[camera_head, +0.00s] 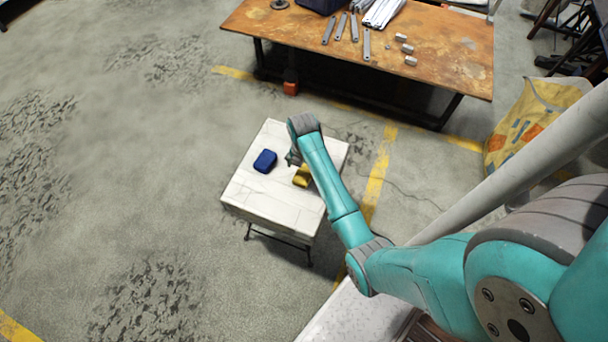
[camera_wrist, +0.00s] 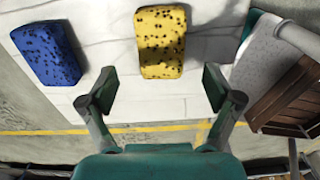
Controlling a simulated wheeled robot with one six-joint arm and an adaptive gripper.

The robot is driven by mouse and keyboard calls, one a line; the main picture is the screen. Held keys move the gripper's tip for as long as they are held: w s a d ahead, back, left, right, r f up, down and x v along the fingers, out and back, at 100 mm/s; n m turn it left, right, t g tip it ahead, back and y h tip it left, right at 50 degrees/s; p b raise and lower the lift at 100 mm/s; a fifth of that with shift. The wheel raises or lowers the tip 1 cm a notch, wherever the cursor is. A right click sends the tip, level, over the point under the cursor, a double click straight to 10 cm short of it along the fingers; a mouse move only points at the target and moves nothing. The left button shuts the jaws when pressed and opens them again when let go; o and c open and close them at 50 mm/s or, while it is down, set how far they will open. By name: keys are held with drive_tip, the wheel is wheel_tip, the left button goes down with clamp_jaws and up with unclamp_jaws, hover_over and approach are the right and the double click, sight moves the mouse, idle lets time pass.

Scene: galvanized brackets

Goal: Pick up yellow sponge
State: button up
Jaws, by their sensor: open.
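The yellow sponge (camera_wrist: 161,42) lies on the white table in the wrist view, a block with dark specks. It sits ahead of my gripper (camera_wrist: 157,88), roughly centred between the two spread fingers. The fingers are open and nothing is between their tips. In the head view the yellow sponge (camera_head: 301,176) is partly hidden by my arm. My gripper (camera_head: 293,158) is over the table there, mostly hidden by the wrist.
A blue sponge (camera_wrist: 47,52) lies left of the yellow one, also seen in the head view (camera_head: 265,161). Both are on the small white table (camera_head: 262,198). A rusty workbench (camera_head: 440,60) with metal parts stands behind. A yellow bag (camera_head: 525,115) is at right.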

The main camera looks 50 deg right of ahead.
sight(303, 174)
drive_tip(key=shift+f, duration=2.8)
drive_tip(key=shift+s, duration=0.1)
drive_tip(key=c, duration=1.1)
